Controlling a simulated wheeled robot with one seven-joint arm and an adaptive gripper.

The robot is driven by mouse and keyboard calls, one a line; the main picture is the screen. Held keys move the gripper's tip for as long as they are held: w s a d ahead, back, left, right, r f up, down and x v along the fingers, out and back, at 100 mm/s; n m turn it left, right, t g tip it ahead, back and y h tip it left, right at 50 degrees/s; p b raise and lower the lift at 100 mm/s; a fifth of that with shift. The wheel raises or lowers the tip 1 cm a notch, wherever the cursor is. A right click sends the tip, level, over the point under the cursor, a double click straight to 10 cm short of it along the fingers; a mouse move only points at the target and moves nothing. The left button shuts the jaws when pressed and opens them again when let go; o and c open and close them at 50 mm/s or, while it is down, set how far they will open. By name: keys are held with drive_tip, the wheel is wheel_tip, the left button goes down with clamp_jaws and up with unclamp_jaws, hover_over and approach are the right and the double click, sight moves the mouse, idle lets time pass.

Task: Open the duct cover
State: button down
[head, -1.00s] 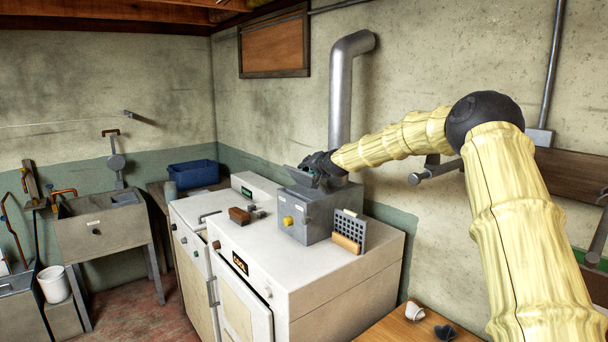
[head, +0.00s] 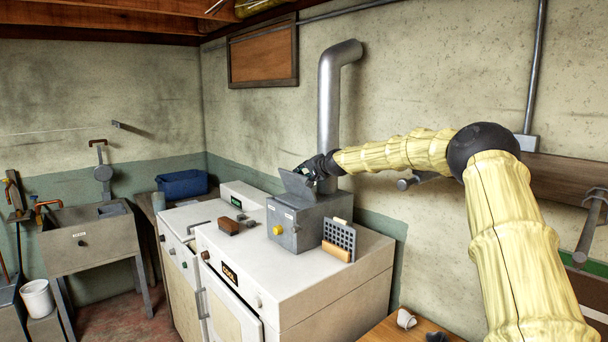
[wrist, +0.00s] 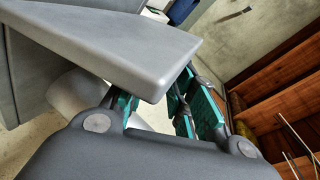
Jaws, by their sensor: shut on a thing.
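The grey duct box (head: 296,222) stands on the white machine at the foot of the silver duct pipe (head: 328,110). It has a yellow knob (head: 278,229) on its front. The duct cover (head: 295,187), a flat grey plate, is tilted up steeply over the box top. My gripper (head: 312,168) is at the cover's upper edge and shut on it. In the wrist view the cover (wrist: 110,45) fills the upper left, its corner between the teal-padded fingers (wrist: 165,100). The exact contact is partly hidden by the plate.
A dark grille with a wooden base (head: 339,240) stands right of the box. A brown block (head: 229,227) lies to its left on the white machine top (head: 290,268). The wall is close behind the pipe. A blue bin (head: 182,183) sits further back left.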

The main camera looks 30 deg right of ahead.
drive_tip(key=c, duration=1.2)
unclamp_jaws()
drive_tip(key=shift+c, duration=0.2)
drive_tip(key=shift+s, duration=0.1)
drive_tip(key=v, duration=1.1)
drive_tip(key=shift+s, duration=0.4)
drive_tip(key=shift+d, duration=0.15)
